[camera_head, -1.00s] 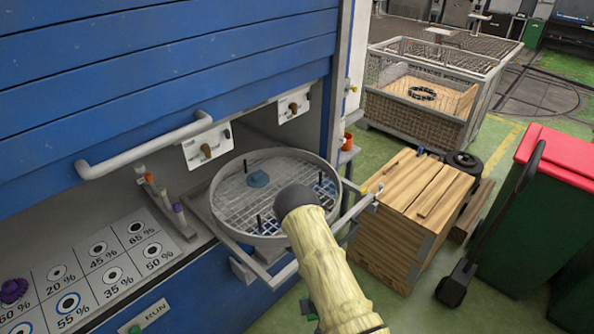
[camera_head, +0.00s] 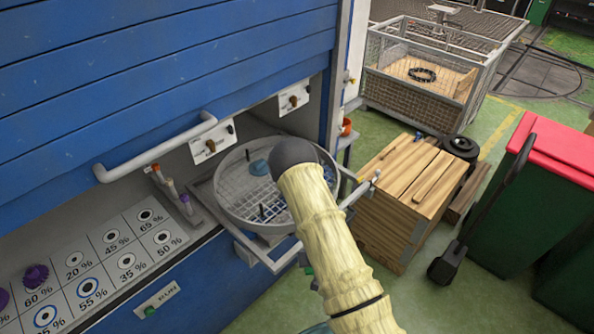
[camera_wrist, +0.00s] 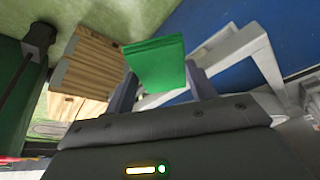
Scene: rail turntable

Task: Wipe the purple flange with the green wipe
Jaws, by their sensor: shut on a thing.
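The green wipe (camera_wrist: 155,58) is a flat green piece held between the two grey fingers of my gripper (camera_wrist: 163,86) in the wrist view. My gripper is shut on it. A purple flange (camera_head: 36,276) sits near the 60 % mark on the labelled panel at the lower left, well away from the arm. Another purple thing (camera_head: 3,298) is cut off at the left edge; I cannot tell its shape.
The round wire basket (camera_head: 226,216) holds a blue-grey piece (camera_head: 260,167) and dark upright pins. A grey handle bar (camera_head: 150,153) crosses the blue cabinet front. A wooden crate (camera_head: 385,235) and a green bin with red lid (camera_head: 565,145) stand right. Green floor shows between them.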

